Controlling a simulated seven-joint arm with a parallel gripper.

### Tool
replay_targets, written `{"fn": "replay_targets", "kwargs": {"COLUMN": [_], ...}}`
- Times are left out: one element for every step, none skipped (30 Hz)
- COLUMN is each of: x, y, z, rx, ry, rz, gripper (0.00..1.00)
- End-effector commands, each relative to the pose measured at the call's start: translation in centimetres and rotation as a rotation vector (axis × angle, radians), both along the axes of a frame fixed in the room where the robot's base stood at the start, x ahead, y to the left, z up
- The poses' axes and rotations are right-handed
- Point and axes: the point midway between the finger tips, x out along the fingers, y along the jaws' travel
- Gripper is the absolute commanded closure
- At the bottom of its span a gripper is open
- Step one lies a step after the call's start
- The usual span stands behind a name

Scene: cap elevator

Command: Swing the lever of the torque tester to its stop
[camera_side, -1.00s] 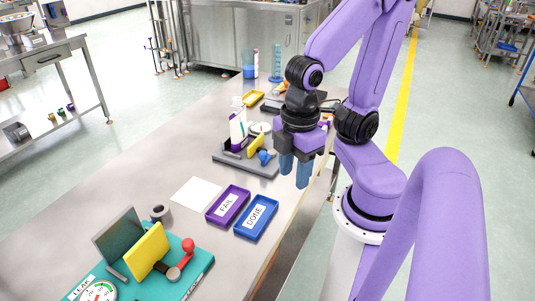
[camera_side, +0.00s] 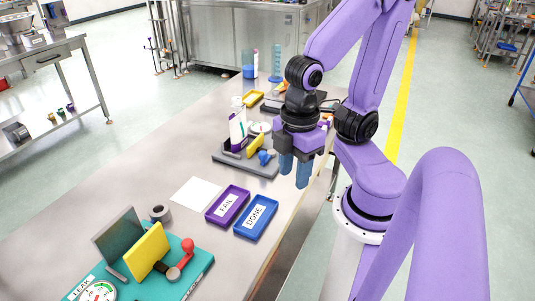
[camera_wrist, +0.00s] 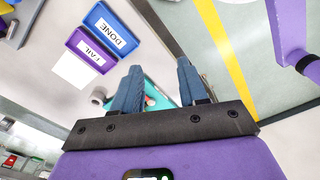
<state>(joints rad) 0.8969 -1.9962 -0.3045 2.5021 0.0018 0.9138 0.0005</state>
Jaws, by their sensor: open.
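The torque tester appears to be the grey fixture (camera_side: 232,160) in the middle of the bench. It has a yellow block (camera_side: 256,144), a round dial (camera_side: 260,127) and a blue-knobbed lever (camera_side: 264,157) at its near right side. A white bottle with a purple and green label (camera_side: 238,130) stands upright at it. In the wrist view only part of the grey fixture (camera_wrist: 20,28) shows, at the upper left corner. My gripper (camera_side: 294,178) is open and empty, pointing down to the right of the lever, apart from it. Its two blue fingers also show in the wrist view (camera_wrist: 158,70).
A teal fixture (camera_side: 205,263) labelled LEAK, with a red-knobbed lever (camera_side: 188,247), stands at the front left. A purple FAIL tray (camera_side: 244,194), a blue DONE tray (camera_side: 272,215), a white sheet (camera_side: 195,194) and a grey ring (camera_side: 160,213) lie between the fixtures.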

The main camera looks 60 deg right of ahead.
Motion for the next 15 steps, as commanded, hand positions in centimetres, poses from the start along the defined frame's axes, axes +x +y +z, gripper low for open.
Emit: {"fn": "replay_targets", "kwargs": {"x": [0.0, 0.0, 0.0, 0.0, 0.0, 0.2, 0.3, 0.6, 1.1, 1.5, 2.0, 2.9, 3.6, 4.3, 5.3], "y": [0.0, 0.0, 0.0, 0.0, 0.0, 0.0, 0.0, 0.0, -0.1, -0.1, -0.2, -0.3, -0.5, -0.7, -1.0], "z": [0.0, 0.0, 0.0, 0.0, 0.0, 0.0, 0.0, 0.0, 0.1, 0.1, 0.1, 0.1, 0.2, 0.2, 0.2], "rx": [0.0, 0.0, 0.0, 0.0, 0.0, 0.0, 0.0, -0.001, -0.001, -0.002, -0.003, -0.004, -0.006, -0.007, -0.008], "ry": [0.0, 0.0, 0.0, 0.0, 0.0, 0.0, 0.0, 0.0, -0.001, 0.0, 0.0, 0.0, 0.0, 0.0, 0.001], "rz": [0.0, 0.0, 0.0, 0.0, -0.001, -0.005, -0.009, -0.016, -0.028, -0.04, -0.053, -0.074, -0.091, -0.109, -0.134], "gripper": [0.57, 0.57, 0.57, 0.48, 0.45, 0.45, 0.45, 0.45, 0.45, 0.45, 0.45, 0.45, 0.45, 0.45, 0.45]}}
